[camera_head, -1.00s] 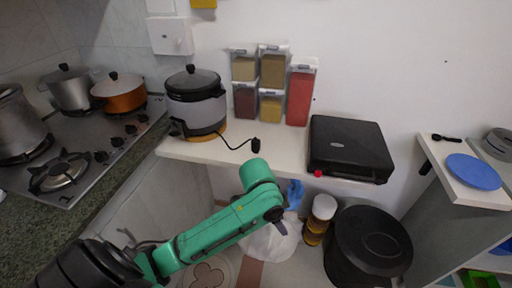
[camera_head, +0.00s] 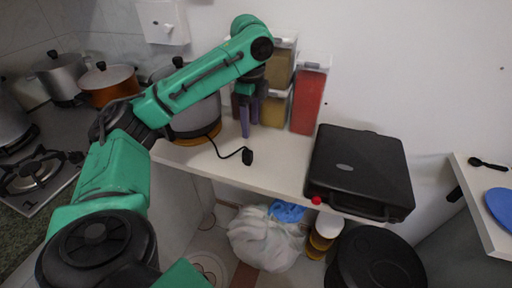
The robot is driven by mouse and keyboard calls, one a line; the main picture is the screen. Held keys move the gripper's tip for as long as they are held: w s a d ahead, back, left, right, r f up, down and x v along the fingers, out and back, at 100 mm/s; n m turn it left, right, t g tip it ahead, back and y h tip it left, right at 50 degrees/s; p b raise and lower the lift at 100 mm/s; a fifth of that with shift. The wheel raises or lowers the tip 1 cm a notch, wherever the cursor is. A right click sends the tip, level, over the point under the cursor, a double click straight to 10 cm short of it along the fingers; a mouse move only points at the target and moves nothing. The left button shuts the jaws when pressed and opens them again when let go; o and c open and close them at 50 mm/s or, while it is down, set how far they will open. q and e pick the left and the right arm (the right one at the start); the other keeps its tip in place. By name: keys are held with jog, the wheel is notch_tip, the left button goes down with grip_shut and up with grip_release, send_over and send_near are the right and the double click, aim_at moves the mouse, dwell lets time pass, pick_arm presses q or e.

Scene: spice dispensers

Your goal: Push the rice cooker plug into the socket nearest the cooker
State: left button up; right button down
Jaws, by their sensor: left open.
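The rice cooker (camera_head: 199,118), grey with a dark lid, stands at the left of the white shelf, partly hidden behind my left arm. Its black cord runs right to the black plug (camera_head: 247,157), which lies on the shelf near the front edge. My left gripper (camera_head: 249,118) points down above the shelf, just behind the plug in the picture, in front of the spice containers. Its purple fingers are open and nothing shows between them. A white box (camera_head: 163,22), which looks like the socket, is on the wall above the cooker. My right gripper is not in view.
Spice containers (camera_head: 309,98) stand against the wall, some hidden by my left gripper. A black appliance (camera_head: 360,170) fills the shelf's right part, with a red knob (camera_head: 316,200) at its front. The shelf (camera_head: 275,165) is clear between plug and appliance. Pots (camera_head: 108,85) stand left.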

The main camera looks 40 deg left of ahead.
pick_arm(q)
jog(key=b, duration=0.2)
send_over(247, 151)
jog(key=f, duration=0.4)
jog(key=shift+s+d+f, duration=0.2)
jog(key=shift+s+f, duration=0.05)
jog(key=shift+s, duration=0.05)
jog(key=shift+w+a+f+p, duration=0.1)
jog(key=shift+w+f+p, duration=0.15)
jog(key=shift+f, duration=0.35)
notch_tip(247, 151, down, 5)
jog(key=shift+s+a+f, duration=0.1)
jog(key=shift+f, duration=0.2)
jog(key=shift+c, duration=0.6)
grip_shut()
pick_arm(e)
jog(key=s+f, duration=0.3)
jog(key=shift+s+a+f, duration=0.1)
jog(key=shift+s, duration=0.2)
